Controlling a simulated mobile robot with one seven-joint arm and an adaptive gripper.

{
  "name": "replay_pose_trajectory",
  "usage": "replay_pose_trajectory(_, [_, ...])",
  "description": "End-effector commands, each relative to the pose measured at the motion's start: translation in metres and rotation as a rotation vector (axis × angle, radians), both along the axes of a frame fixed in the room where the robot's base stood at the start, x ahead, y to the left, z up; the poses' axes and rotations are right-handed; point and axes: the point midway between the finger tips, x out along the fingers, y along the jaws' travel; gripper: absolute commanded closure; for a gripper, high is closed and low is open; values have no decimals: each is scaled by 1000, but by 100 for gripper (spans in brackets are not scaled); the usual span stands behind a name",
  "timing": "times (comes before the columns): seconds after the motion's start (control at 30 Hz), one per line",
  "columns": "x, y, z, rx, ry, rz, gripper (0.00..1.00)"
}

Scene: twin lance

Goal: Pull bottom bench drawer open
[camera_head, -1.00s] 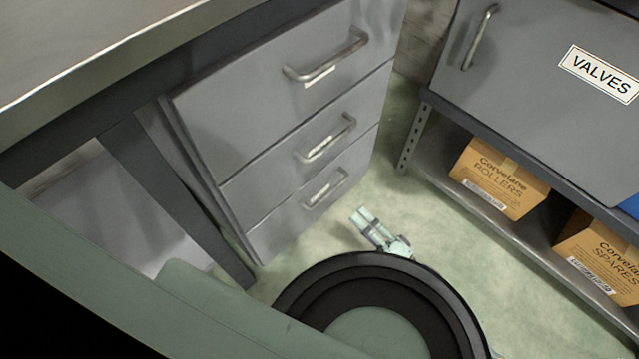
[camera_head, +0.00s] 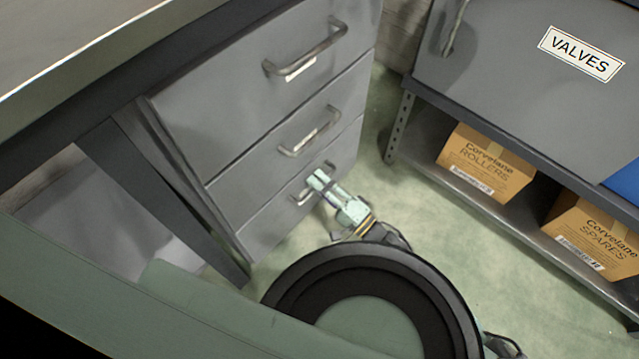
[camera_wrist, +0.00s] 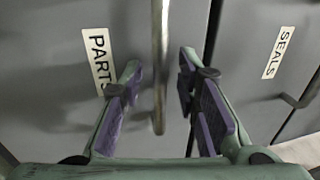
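The grey bench drawer unit has three stacked drawers, all shut and flush. The bottom drawer (camera_head: 275,222) has a metal bar handle (camera_head: 300,196), partly hidden behind my gripper (camera_head: 318,181). In the wrist view, the handle (camera_wrist: 159,70) stands upright in the picture between the two fingers of my gripper (camera_wrist: 160,64), with a gap on each side. My gripper is open and holds nothing. A label reading PARTS (camera_wrist: 100,62) is on the drawer face left of the handle. The neighbouring drawer face has a SEALS label (camera_wrist: 279,52).
The middle drawer handle (camera_head: 312,132) and top drawer handle (camera_head: 308,50) stick out above. At right, a grey cabinet labelled VALVES (camera_head: 580,53) stands over a shelf with cardboard boxes (camera_head: 487,165). A dark bench leg (camera_head: 160,195) is left of the drawers. Some floor (camera_head: 440,240) is clear.

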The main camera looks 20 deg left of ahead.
Motion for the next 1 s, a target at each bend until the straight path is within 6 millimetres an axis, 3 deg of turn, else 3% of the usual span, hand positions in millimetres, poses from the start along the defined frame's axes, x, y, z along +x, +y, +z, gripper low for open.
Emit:
replay_pose_trajectory(0.13, [0, 0, 0, 0, 0, 0, 71])
replay_pose_trajectory(0.57, [0, 0, 0, 0, -1, 0, 100])
replay_pose_trajectory(1.0, [0, -1, 0, 0, -1, 0, 100])
